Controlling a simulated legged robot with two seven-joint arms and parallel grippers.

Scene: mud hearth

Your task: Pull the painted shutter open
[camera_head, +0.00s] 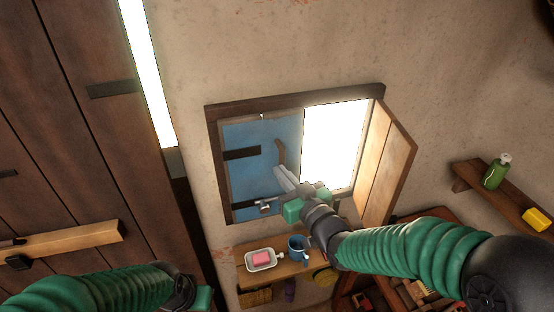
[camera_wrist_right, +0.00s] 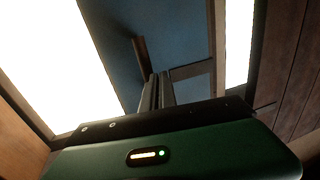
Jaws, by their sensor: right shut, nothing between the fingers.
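The blue painted shutter (camera_head: 262,160) fills the left half of the window frame (camera_head: 215,150). It has dark straps and a curved wooden handle (camera_head: 280,152) near its right edge. The right half of the window is open and bright. My right gripper (camera_head: 280,178) is shut and empty, its fingertips just below the handle; I cannot tell whether they touch the shutter. In the right wrist view the shut fingers (camera_wrist_right: 160,90) point at the blue shutter (camera_wrist_right: 185,40), with the handle (camera_wrist_right: 140,55) just left of them. My left gripper (camera_head: 204,298) shows only partly at the bottom edge; its fingers are hidden.
A bare wooden leaf (camera_head: 390,165) stands swung out at the window's right. Below is a shelf (camera_head: 285,272) with a soap dish (camera_head: 262,266) and a blue mug (camera_head: 297,246). A right shelf (camera_head: 520,208) holds a green bottle (camera_head: 496,172). A plank door (camera_head: 80,120) stands left.

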